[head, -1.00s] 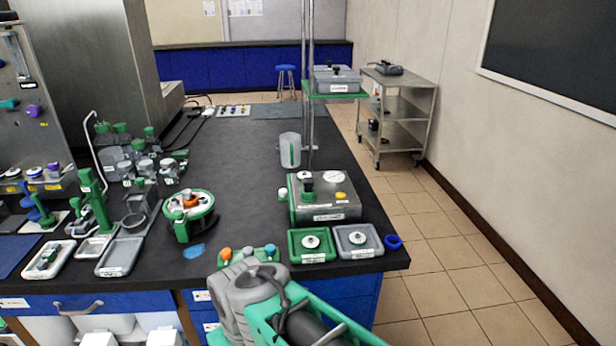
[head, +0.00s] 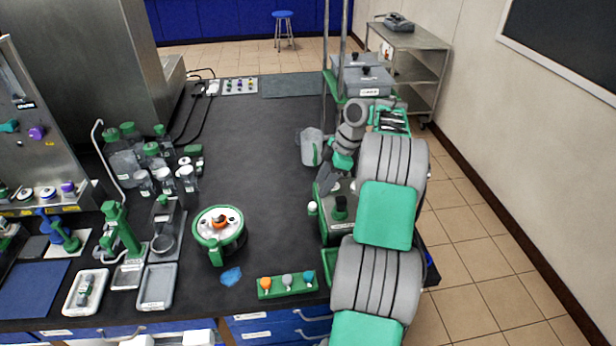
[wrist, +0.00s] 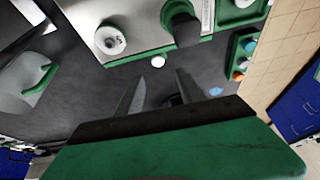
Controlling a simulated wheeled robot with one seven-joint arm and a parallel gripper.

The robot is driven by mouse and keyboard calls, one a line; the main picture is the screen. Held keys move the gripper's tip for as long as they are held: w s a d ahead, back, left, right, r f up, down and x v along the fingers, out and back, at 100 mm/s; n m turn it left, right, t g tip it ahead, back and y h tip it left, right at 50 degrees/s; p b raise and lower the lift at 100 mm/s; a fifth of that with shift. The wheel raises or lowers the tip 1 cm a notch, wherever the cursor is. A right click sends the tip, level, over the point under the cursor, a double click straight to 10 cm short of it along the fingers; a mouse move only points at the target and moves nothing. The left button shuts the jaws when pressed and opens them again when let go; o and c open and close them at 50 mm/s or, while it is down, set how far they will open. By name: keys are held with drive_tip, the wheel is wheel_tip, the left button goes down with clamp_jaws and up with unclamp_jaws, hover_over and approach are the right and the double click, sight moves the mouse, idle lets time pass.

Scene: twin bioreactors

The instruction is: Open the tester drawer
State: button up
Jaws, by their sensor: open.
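The tester, a grey metal box with green edges (head: 325,222), stands at the right of the bench, partly hidden by my arm in the head view. In the wrist view its top (wrist: 140,18) shows a white round dial and a dark green knob. A small white knob (head: 312,208) sits at its left side; it also shows in the wrist view (wrist: 157,62), just outside the green edge. My gripper (wrist: 160,82) is open and empty, with its fingertips short of that white knob. I cannot see a drawer standing out.
A clear beaker (head: 311,147) stands behind the tester. A round green-rimmed device (head: 219,233) stands to the left, and a green rack with coloured caps (head: 287,285) is at the front edge. The dark bench between them is mostly clear.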

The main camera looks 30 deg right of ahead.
sight(313, 205)
drive_tip(key=shift+d+f, duration=0.25)
drive_tip(key=shift+d, duration=0.1)
drive_tip(key=x, duration=0.7)
drive_tip(key=shift+a+f+b, duration=0.1)
drive_tip(key=shift+f+b, duration=0.1)
drive_tip(key=shift+b, duration=0.1)
clamp_jaws()
idle(0.8)
